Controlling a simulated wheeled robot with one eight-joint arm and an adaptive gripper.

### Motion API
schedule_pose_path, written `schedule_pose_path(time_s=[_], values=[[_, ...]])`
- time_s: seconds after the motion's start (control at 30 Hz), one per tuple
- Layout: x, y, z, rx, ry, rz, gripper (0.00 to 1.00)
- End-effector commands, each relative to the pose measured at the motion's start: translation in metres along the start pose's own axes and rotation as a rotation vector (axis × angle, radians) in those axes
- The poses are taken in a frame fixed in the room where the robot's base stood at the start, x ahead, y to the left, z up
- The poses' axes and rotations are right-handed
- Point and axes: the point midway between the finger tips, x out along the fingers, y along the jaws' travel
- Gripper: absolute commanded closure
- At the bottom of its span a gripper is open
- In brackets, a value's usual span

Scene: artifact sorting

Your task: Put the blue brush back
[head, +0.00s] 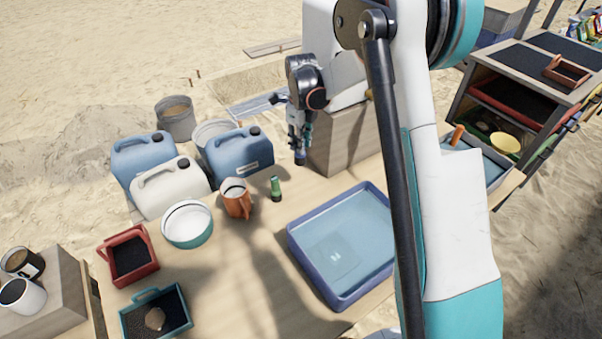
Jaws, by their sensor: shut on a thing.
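My gripper (299,145) points down at the upper middle of the head view, in front of a wooden box (345,138). It is shut on a small dark blue thing, which looks like the blue brush (300,158), and holds it upright. The fingers hide its upper part. It appears to be above the table (235,265), but the gap is hard to judge. A green brush-like thing (276,188) stands on the table a little below and left of my gripper.
A blue tray of water (293,245) lies at the right. Red (130,256) and teal (157,312) trays lie at the lower left. Bare table lies in the middle.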

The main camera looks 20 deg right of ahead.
Motion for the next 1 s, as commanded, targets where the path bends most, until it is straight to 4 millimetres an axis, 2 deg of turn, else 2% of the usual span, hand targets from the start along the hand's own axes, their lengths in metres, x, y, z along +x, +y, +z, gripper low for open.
schedule_pose_path(time_s=[0.03, 0.1, 0.3, 0.57, 0.8, 1.0], values=[[0.017, 0.0, 0.0, 0.0, 0.0, 0.0, 0.99], [0.034, 0.0, -0.001, 0.0, 0.0, 0.0, 0.99], [0.07, 0.0, -0.001, -0.001, 0.0, 0.0, 0.99], [0.086, 0.0, -0.002, -0.001, 0.0, 0.0, 0.99], [0.119, 0.0, -0.002, -0.001, 0.0, 0.0, 0.99], [0.121, 0.0, -0.002, -0.001, 0.0, 0.0, 0.99]])
